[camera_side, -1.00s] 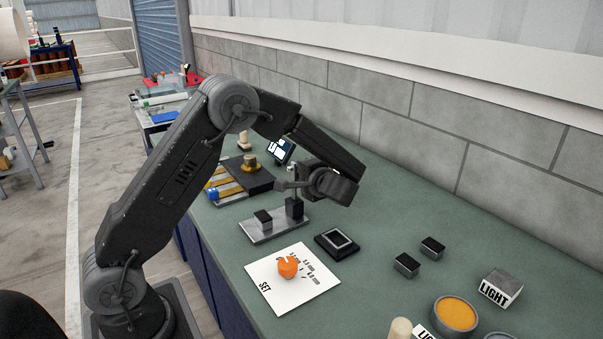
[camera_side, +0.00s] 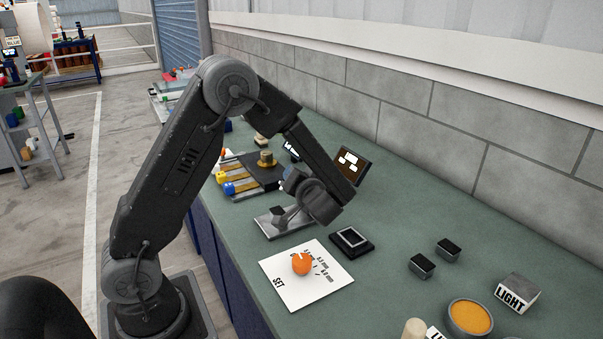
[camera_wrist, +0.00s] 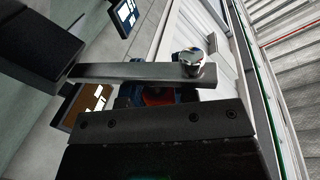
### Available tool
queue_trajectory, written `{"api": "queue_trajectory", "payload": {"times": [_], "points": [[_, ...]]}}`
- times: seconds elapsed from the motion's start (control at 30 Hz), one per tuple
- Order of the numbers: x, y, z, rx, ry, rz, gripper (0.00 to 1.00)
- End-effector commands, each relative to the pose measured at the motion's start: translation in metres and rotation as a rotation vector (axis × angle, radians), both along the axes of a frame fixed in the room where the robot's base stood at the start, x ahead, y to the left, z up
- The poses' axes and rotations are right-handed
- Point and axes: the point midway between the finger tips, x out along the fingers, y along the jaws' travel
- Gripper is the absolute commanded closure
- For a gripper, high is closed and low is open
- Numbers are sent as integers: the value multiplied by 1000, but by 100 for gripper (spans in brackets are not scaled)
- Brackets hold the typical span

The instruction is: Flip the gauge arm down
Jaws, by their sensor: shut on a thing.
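The gauge arm (camera_wrist: 140,73) is a flat grey metal bar with a round shiny knob (camera_wrist: 190,62) near its right end in the wrist view. The bar lies between the dark fingers of my gripper (camera_wrist: 120,88), which is shut on it. In the side view my gripper (camera_side: 291,188) is low over the silver gauge base plate (camera_side: 268,229). A small dark block (camera_side: 277,211) stands on the plate. My wrist covers much of the gauge arm and the plate's far end in the side view, so the arm's exact tilt cannot be told there.
A white SET card with an orange knob (camera_side: 302,264) lies in front of the plate. A black square-topped device (camera_side: 351,240) is to its right. A tilted screen (camera_side: 350,165) and a dark block with yellow strips (camera_side: 258,178) stand behind.

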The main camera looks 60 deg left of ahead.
Motion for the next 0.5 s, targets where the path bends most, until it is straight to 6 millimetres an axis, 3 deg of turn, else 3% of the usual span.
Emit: {"api": "queue_trajectory", "payload": {"times": [0.5], "points": [[-15, 0, -11, 2, -267, 3, 100]]}}
